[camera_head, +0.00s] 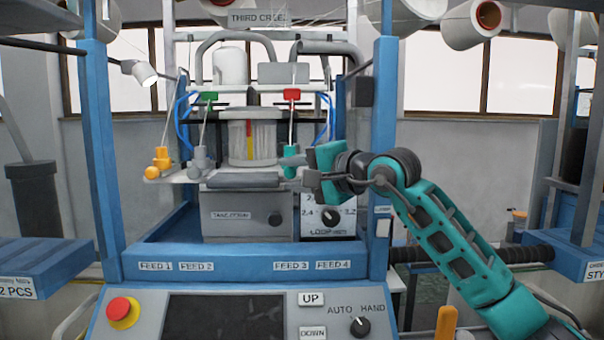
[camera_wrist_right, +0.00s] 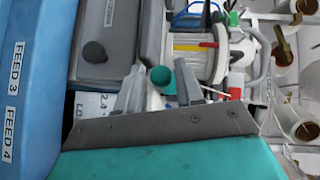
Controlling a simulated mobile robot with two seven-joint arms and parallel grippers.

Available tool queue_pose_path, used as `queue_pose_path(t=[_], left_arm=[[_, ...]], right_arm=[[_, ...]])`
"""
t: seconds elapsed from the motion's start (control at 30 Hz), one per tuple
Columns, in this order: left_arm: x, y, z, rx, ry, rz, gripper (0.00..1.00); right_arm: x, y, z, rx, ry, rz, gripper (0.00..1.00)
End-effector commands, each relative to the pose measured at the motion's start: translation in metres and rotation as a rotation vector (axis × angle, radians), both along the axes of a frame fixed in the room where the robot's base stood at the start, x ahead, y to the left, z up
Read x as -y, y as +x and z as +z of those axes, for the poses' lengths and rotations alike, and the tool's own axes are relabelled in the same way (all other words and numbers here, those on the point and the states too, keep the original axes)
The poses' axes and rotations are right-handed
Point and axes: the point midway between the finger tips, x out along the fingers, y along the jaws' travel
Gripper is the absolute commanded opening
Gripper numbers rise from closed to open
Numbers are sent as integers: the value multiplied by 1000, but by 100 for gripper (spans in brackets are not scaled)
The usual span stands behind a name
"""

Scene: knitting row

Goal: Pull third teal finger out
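The teal finger (camera_head: 291,152) is on the right side of the knitting head, below a red clip (camera_head: 291,94). My right gripper (camera_head: 304,177) is at it, reaching in from the right. In the right wrist view, the round teal end (camera_wrist_right: 161,76) lies between the two grey fingertips of my right gripper (camera_wrist_right: 160,82). The fingers are apart, one on each side of it; I cannot tell whether they touch it. An orange finger (camera_head: 161,160) and a grey finger (camera_head: 200,159) are on the left side. My left gripper is not in view.
A white yarn cylinder with red and yellow strips (camera_head: 238,142) stands just left of the teal finger. Blue posts (camera_head: 384,110) flank the machine. The control panel (camera_head: 170,309) with a red button (camera_head: 122,312) is in front, below a blue rail (camera_head: 240,258).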

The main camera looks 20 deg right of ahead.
Motion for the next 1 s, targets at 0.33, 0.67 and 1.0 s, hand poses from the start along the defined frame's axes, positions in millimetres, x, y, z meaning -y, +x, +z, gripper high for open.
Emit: queue_pose_path(t=[0.33,0.67,1.0], left_arm=[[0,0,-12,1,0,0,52],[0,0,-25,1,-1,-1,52],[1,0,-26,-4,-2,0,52]], right_arm=[[25,-44,4,3,-5,-4,37],[55,-98,14,1,-3,-4,37],[61,-113,18,-1,0,1,37]])
